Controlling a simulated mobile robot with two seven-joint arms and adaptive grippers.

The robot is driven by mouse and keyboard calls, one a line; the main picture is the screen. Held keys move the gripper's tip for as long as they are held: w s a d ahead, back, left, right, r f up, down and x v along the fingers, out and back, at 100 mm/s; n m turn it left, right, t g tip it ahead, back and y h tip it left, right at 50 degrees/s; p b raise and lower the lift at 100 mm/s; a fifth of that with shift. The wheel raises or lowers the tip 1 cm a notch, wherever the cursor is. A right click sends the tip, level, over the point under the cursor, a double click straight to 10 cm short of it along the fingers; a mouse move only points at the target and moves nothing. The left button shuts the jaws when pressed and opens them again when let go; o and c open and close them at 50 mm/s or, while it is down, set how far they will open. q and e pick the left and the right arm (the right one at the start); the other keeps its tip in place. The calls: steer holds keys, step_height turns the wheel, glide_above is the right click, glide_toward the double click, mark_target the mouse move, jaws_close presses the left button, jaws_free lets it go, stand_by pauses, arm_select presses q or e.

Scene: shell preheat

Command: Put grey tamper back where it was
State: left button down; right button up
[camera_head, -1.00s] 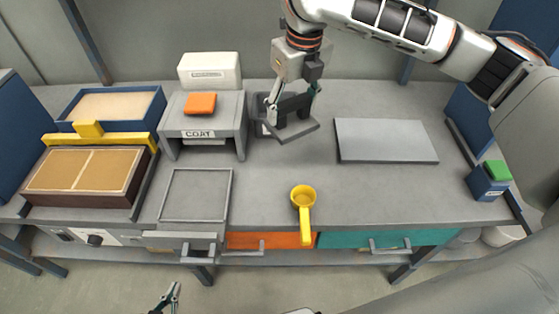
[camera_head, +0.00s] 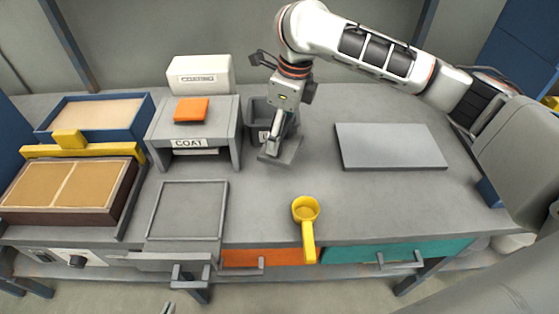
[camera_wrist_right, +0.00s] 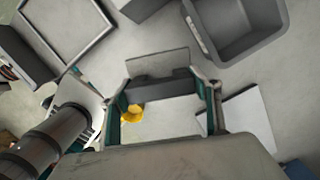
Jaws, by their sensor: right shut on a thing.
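The grey tamper, a flat plate (camera_head: 284,151) with a darker bar handle, is below my right gripper (camera_head: 275,138), just in front of the grey bin (camera_head: 258,112). In the right wrist view, the gripper's fingers (camera_wrist_right: 165,92) stand at either end of the tamper's dark bar (camera_wrist_right: 160,91), and its plate (camera_wrist_right: 158,62) shows beyond. I cannot tell whether the plate touches the table. Only a tip of my left gripper (camera_head: 168,308) shows at the bottom edge, so its opening cannot be judged.
The COAT stand (camera_head: 228,135) with an orange block is left of the bin. A grey slab (camera_head: 388,147) lies to the right. A yellow scoop (camera_head: 305,209) lies at the front edge; an empty framed tray (camera_head: 188,182) is left of it. The table between scoop and slab is clear.

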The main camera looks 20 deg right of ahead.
mark_target(281, 146)
step_height(281, 146, down, 5)
steer(key=shift+r+b, duration=0.1)
steer(key=shift+b, duration=0.45)
steer(key=shift+f, duration=0.25)
step_height(281, 146, down, 4)
steer(key=shift+f+b, duration=0.15)
steer(key=shift+b, duration=0.55)
arm_select(q)
steer(key=shift+w+a+f, duration=0.15)
steer(key=shift+a+f, duration=0.05)
steer(key=shift+f, duration=0.2)
steer(key=shift+w+a+f, duration=0.15)
steer(key=shift+a+f, duration=0.05)
steer(key=shift+f, duration=0.2)
arm_select(e)
steer(key=o, duration=1)
arm_select(q)
steer(key=shift+f, duration=0.1)
